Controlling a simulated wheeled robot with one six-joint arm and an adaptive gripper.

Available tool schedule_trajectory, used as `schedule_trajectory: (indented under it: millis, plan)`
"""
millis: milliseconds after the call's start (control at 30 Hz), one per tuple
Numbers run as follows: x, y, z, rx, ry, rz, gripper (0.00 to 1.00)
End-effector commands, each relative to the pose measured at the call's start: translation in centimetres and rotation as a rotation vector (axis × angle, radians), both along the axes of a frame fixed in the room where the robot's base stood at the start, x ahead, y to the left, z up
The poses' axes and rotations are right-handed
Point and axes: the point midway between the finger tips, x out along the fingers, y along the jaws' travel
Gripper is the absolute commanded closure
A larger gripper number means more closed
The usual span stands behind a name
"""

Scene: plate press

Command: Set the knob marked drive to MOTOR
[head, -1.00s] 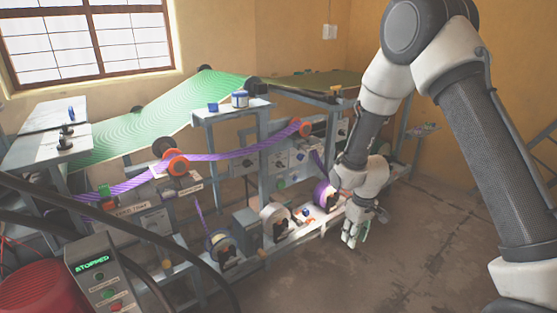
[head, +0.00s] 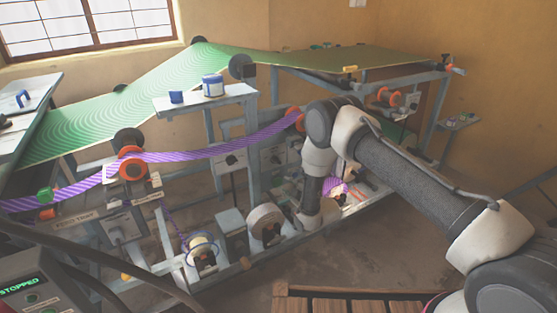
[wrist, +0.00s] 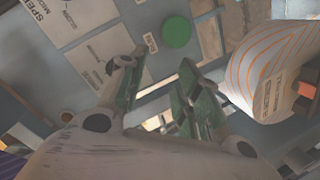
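A green round button (wrist: 176,31) is just past the fingertips. In the head view my arm reaches into the machine frame, and my gripper is hidden there. Panels with dark knobs (head: 232,160) stand left of my arm, their labels too small to read.
A white roll with orange stripes (wrist: 268,75) is close right of my fingers. Purple webbing (head: 220,148) and a green sheet (head: 120,115) cross the machine. A control box (head: 40,285) reads STOPPED. A wooden slatted surface (head: 360,300) is in front.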

Motion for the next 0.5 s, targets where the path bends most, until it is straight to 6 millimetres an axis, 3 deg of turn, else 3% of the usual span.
schedule_trajectory:
  millis: [200, 300, 500]
  plan:
    - [0.8, 0.6, 4.8, 0.022, -0.227, 0.019, 0.67]
    - [0.9, 0.7, 5.9, 0.012, -0.29, 0.022, 0.67]
    - [2.7, 1.9, 6.0, -0.005, -0.306, 0.025, 0.67]
